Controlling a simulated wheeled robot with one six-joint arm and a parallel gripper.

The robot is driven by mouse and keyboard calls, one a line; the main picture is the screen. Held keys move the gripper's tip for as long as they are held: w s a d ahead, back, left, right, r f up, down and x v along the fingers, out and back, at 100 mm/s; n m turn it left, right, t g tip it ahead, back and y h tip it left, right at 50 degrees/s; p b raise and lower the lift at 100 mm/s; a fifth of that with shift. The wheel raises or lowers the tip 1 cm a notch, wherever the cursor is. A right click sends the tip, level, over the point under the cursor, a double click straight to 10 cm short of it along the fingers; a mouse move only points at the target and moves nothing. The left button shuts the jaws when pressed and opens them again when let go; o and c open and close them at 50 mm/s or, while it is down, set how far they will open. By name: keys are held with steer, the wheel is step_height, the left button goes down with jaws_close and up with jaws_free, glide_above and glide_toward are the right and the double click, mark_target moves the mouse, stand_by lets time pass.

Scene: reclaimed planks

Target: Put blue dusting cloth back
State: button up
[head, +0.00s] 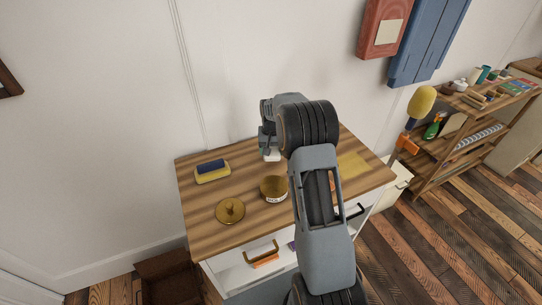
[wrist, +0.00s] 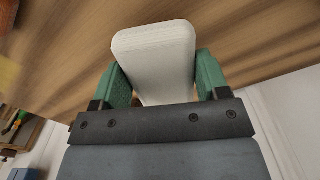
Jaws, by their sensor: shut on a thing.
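My gripper (wrist: 158,80) has green fingers and is shut on a pale, round-cornered block (wrist: 158,55), seen up close in the wrist view. In the head view the block (head: 272,156) shows as a small white patch below my gripper, over the back of the wooden top; I cannot tell whether it touches the wood. No blue cloth is clearly seen. A dark blue piece (head: 211,166) lies on a yellow block (head: 213,176) at the left of the top; I cannot tell whether it is cloth. My arm hides part of the top.
A brass bowl (head: 273,190) and a round brass lid (head: 230,211) sit on the wooden top (head: 205,225). A yellow flat piece (head: 353,164) lies at its right. An orange item (head: 265,261) shows below the front handle. A shelf (head: 458,150) with supplies stands right.

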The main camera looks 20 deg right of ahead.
steer(key=shift+w+f, duration=0.25)
steer(key=shift+f, duration=1.55)
steer(key=shift+f, duration=0.1)
steer(key=shift+f, duration=0.15)
steer(key=o, duration=0.9)
